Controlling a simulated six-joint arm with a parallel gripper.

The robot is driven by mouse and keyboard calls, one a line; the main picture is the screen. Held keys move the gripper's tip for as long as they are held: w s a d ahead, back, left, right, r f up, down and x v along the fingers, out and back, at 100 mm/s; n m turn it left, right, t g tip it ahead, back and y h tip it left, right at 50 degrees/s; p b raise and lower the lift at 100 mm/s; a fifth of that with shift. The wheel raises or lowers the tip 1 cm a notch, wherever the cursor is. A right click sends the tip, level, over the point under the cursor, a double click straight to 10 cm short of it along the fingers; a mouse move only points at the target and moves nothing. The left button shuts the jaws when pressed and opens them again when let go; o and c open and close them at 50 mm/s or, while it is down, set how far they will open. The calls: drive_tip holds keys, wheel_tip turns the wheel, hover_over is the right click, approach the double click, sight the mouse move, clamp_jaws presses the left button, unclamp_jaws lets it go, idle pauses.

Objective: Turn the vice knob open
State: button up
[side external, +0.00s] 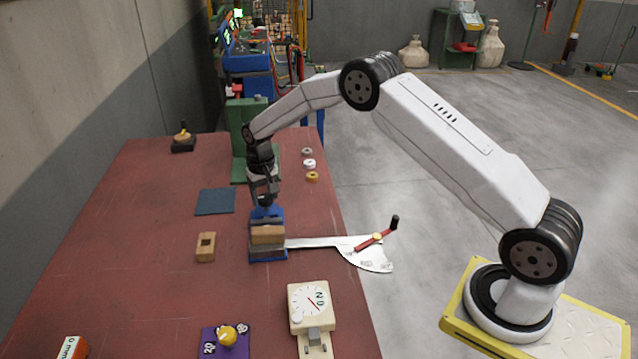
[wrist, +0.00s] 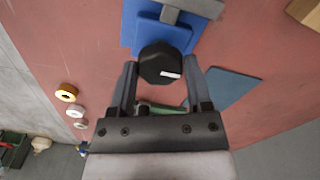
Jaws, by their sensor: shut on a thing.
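The blue vice (side external: 266,254) stands on the red table, with a wooden block (side external: 268,235) at its top in the side view. In the wrist view its blue body (wrist: 129,26) is at the top, with a grey bar across it. The vice knob (wrist: 160,60) is black and many-sided, with a small white mark on its lower right. My gripper (wrist: 160,76) has one finger on each side of the knob and is shut on it. In the side view my gripper (side external: 265,196) points down at the far end of the vice, where the knob is mostly hidden.
A pale plate with a red-handled lever (side external: 373,241) extends right of the vice, past the table edge. A dial box (side external: 312,306) is in front. A holed wooden block (side external: 206,247) and dark mat (side external: 215,201) lie left. A green stand (side external: 240,125) and several rings (side external: 312,176) are behind.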

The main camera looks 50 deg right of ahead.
sight(265, 197)
drive_tip(key=o, duration=1.3)
drive_tip(key=shift+r, duration=0.1)
drive_tip(key=shift+r, duration=3.85)
drive_tip(key=shift+s+a+r, duration=0.1)
drive_tip(key=shift+s+r, duration=0.1)
drive_tip(key=shift+s, duration=0.2)
drive_tip(key=s+a+n+t, duration=0.1)
drive_tip(key=s, duration=0.8)
drive_tip(key=s+a+n, duration=0.2)
drive_tip(key=s, duration=0.8)
drive_tip(key=s+a+r+n+t, duration=0.1)
drive_tip(key=s, duration=0.8)
drive_tip(key=shift+s+a+t, duration=0.3)
drive_tip(key=shift+s+a, duration=0.05)
